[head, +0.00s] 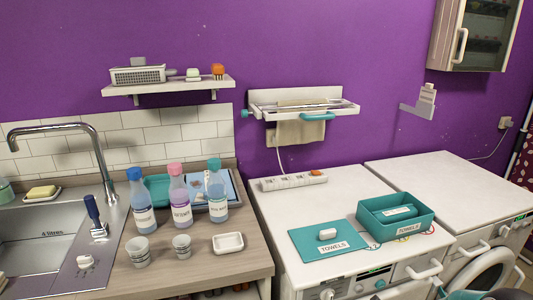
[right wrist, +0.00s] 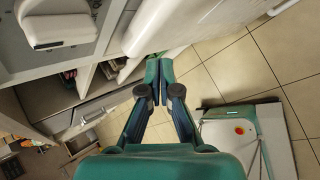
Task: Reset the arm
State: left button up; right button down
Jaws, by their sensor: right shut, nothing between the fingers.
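My right gripper (right wrist: 159,70) shows in the right wrist view. Its two teal fingers meet at the tips and hold nothing. It hangs over the tiled floor (right wrist: 222,72), beside the white appliance fronts and apart from them. In the head view, only a small teal and dark piece of what looks like my right arm shows at the bottom right edge. My left gripper and left arm are in neither view.
In the head view, a wooden counter (head: 190,276) holds several bottles and cups. White washing machines (head: 420,165) stand to the right, with a teal box (head: 410,226) on top. A folding rack (head: 300,106) and shelf (head: 170,86) are on the purple wall.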

jog(key=s+a+f+m+g, duration=0.3)
jog(key=s+a+f+m, duration=0.1)
jog(key=s+a+m, duration=0.85)
jog(key=s+f+m+g+h, duration=0.1)
jog(key=s+f+m+g, duration=0.1)
jog(key=s+m, duration=1.2)
jog(key=m+g+p, duration=0.1)
jog(key=m, duration=0.3)
jog(key=shift+d+m, duration=0.3)
jog(key=shift+m, duration=0.05)
